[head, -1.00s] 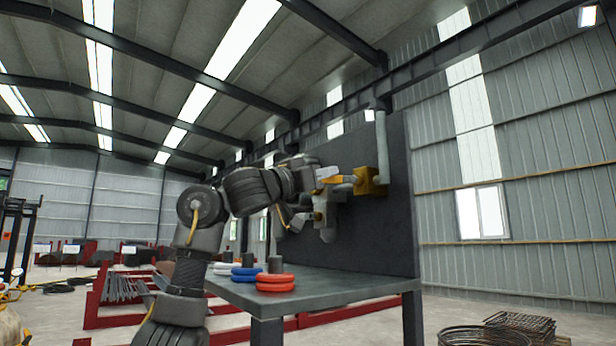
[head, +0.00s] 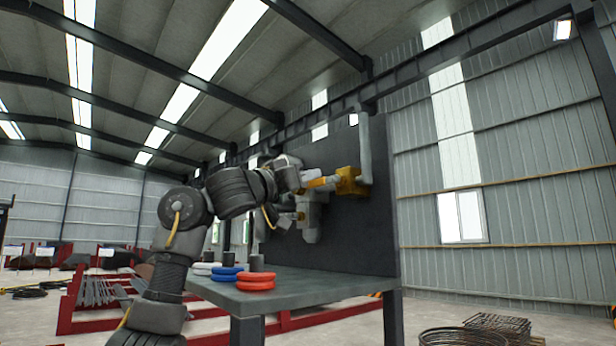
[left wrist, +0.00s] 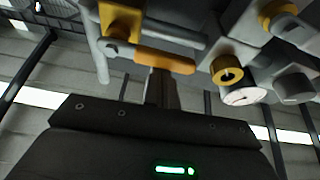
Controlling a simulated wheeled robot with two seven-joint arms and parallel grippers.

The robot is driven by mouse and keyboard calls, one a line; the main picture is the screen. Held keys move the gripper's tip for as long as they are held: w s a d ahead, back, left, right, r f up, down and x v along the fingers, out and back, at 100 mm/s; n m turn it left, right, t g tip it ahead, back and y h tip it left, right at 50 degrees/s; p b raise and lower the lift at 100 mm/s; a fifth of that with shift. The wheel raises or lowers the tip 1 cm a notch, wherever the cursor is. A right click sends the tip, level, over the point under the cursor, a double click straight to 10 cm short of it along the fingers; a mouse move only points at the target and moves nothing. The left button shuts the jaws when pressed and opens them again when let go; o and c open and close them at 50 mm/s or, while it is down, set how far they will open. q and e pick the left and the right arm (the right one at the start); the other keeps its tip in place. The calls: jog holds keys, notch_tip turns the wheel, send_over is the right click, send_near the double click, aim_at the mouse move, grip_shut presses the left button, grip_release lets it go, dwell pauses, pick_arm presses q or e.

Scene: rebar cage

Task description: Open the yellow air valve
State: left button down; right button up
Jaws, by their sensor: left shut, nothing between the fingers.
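The yellow air valve's handle (head: 322,182) is a short bar beside a yellow block (head: 350,181) on the dark upright panel. In the left wrist view the orange-yellow handle (left wrist: 165,63) lies lengthwise along a grey pipe (left wrist: 172,36), close to the yellow block (left wrist: 122,20). My left gripper (left wrist: 162,80) is shut and empty, its fingertips at or just under the handle; I cannot tell whether they touch. In the head view the left gripper (head: 307,181) is small and partly merges with the fittings. My right gripper is not in view.
A gauge (left wrist: 244,96) and a brass-ringed fitting (left wrist: 227,74) sit right of the fingers. The workbench (head: 320,285) below carries red rings (head: 256,281) and blue rings (head: 227,273). A grey vertical pipe (head: 365,148) rises above the yellow block. Wire coils lie on the floor at right.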

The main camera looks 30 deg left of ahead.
pick_arm(q)
notch_tip(320, 180, up, 4)
jog(key=p, duration=0.4)
jog(key=b+v, duration=0.7)
jog(key=v, duration=0.3)
jog(key=shift+f, duration=0.15)
